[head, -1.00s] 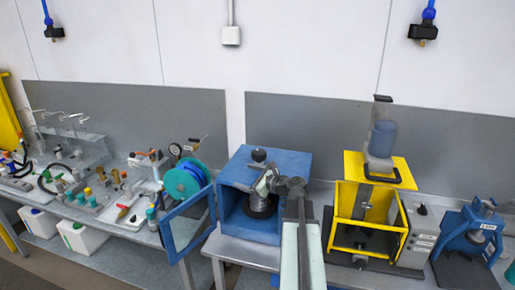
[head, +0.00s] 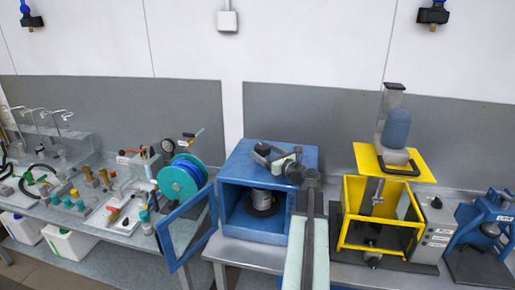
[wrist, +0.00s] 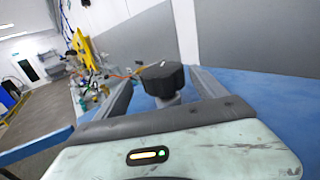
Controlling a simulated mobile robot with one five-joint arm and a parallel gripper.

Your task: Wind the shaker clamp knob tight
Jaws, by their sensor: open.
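The black lobed clamp knob (wrist: 162,78) stands on a pale stem in the wrist view. It sits between the two grey fingers of my gripper (wrist: 164,72), with a gap showing on each side. My gripper is open. In the head view my gripper (head: 268,155) is over the top of the blue shaker cabinet (head: 230,160), where it covers most of the knob. A silver can (head: 262,197) stands inside the cabinet on a dark round base. Whether the fingers touch the knob is not clear.
The cabinet's blue-framed door (head: 186,228) hangs open to the left. A yellow frame machine (head: 348,212) stands close on the right, with a grey control box (head: 435,230) beside it. A teal reel (head: 180,182) is on the left bench.

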